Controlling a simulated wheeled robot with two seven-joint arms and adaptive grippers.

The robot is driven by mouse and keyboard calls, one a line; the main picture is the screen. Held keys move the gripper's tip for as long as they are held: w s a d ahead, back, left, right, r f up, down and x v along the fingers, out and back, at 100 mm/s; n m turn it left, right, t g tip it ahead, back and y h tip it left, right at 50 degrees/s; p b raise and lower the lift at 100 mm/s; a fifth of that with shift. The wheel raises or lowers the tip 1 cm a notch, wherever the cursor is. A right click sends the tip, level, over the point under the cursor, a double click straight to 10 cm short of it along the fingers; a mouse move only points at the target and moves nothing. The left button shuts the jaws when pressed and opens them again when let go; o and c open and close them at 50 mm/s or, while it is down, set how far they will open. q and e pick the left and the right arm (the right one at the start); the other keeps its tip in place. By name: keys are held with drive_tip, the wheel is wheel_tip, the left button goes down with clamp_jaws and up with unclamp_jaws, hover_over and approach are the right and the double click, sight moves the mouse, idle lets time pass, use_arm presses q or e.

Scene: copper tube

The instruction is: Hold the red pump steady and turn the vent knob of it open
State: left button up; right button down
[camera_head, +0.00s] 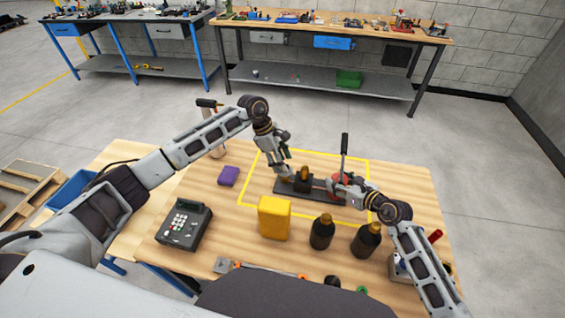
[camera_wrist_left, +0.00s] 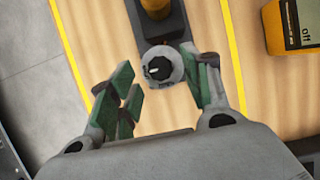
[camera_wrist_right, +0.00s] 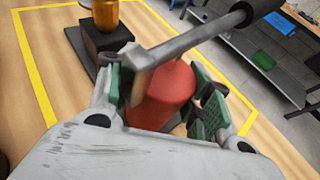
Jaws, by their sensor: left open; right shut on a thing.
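The red pump (camera_head: 338,181) stands on a black base plate (camera_head: 323,196) on the wooden table, its long lever rising upright; its red body (camera_wrist_right: 160,95) fills the space between the fingers in the right wrist view. My right gripper (camera_head: 340,186) is shut on the red body (camera_wrist_right: 165,100). The grey vent knob (camera_wrist_left: 160,68), with a dark dial face and white mark, sits at the end of the base plate in the left wrist view. My left gripper (camera_head: 285,172) is open just above it; the knob lies between and slightly beyond its fingertips (camera_wrist_left: 163,88). The arm and fingers hide the knob in the head view.
A yellow taped outline (camera_head: 243,200) surrounds the pump. A yellow device (camera_head: 274,218), two dark bottles (camera_head: 321,232) (camera_head: 366,241), a purple block (camera_head: 229,176) and a keypad device (camera_head: 184,225) stand outside or near its edge. Workbenches (camera_head: 330,80) stand far behind.

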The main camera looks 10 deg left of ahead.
use_arm(q)
drive_tip(key=shift+d+f, duration=0.2)
drive_tip(key=shift+f, duration=0.3)
drive_tip(key=shift+c, duration=0.2)
drive_tip(key=c, duration=1)
